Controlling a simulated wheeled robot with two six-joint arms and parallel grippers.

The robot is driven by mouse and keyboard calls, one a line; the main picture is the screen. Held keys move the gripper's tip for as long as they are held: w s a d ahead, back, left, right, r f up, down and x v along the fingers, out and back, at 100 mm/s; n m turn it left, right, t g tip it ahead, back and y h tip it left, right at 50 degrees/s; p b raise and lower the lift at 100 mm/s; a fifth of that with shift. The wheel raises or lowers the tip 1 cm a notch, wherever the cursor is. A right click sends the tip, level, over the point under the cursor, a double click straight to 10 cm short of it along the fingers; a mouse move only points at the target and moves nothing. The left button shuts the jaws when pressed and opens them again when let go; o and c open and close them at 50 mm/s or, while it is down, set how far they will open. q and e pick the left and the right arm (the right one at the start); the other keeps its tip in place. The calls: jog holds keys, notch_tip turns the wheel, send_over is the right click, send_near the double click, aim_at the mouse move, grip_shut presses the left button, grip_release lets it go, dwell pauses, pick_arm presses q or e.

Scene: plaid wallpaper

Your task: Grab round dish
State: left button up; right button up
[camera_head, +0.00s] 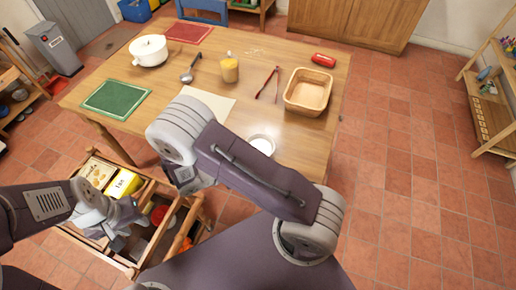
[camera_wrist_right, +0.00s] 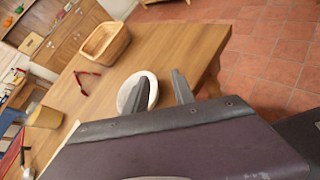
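A white round dish (camera_head: 262,144) lies on the wooden table near its front right edge, partly hidden by my right arm in the head view. In the right wrist view the dish (camera_wrist_right: 125,92) lies beyond my right gripper (camera_wrist_right: 160,77), whose two fingers are apart with nothing held. The left finger overlaps the dish in that picture; I cannot tell whether they touch. My right gripper is hidden behind my arm in the head view. My left gripper (camera_head: 118,218) is over the wooden crate at lower left, away from the dish; its fingers are not clear.
A filled crate (camera_head: 155,249) stands at lower left. Floor at right is clear.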

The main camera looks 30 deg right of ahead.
aim_at(269, 155)
jog(key=w+d+f+n+t, duration=0.1)
jog(key=d+f, duration=0.1)
jog(key=w+d+f+n, duration=0.1)
jog(key=d+f, duration=0.1)
jog(key=w+d+f+t, duration=0.1)
jog(key=d, duration=0.1)
jog(key=shift+f+n+t+h+p, duration=0.3)
jog(key=shift+f+n+h+p, duration=0.05)
jog(key=shift+f+n+h, duration=0.05)
grip_shut()
